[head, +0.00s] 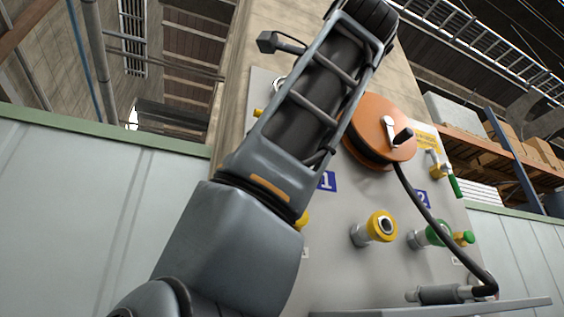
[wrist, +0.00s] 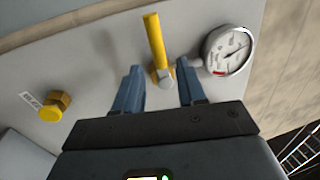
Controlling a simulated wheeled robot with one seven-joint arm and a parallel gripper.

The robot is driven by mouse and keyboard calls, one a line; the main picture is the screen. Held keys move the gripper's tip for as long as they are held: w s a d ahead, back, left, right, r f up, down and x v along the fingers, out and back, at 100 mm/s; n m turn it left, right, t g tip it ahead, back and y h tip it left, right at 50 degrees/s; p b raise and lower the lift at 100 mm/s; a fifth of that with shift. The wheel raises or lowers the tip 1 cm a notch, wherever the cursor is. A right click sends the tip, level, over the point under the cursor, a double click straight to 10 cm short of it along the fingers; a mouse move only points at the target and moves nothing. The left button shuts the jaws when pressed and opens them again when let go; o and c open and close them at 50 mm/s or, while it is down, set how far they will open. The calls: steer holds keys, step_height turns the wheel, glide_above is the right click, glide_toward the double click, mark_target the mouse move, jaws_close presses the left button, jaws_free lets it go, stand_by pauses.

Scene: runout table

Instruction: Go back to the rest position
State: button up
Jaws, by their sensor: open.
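My gripper (wrist: 159,88) is open in the wrist view, with its two blue-grey fingers apart and nothing held between them. A yellow lever handle (wrist: 154,42) on a metal fitting shows just beyond and between the fingertips; I cannot tell whether they touch it. A round white gauge (wrist: 228,50) is to the right of the fingers. A yellow cap (wrist: 55,106) is at the left on the same grey panel. In the head view my arm reaches up across the left part of the panel, and my gripper is not visible there.
The grey panel (head: 335,258) carries an orange hose reel (head: 378,115), a black hose (head: 420,205), a yellow-ringed coupling (head: 381,226), a green-ringed coupling (head: 437,233) and a green-handled valve (head: 454,186). A grey shelf (head: 430,309) juts out below. A pale wall (head: 80,200) stands to the left.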

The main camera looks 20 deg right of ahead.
steer(key=shift+s+f, duration=0.2)
steer(key=shift+s, duration=0.9)
steer(key=shift+s, duration=0.15)
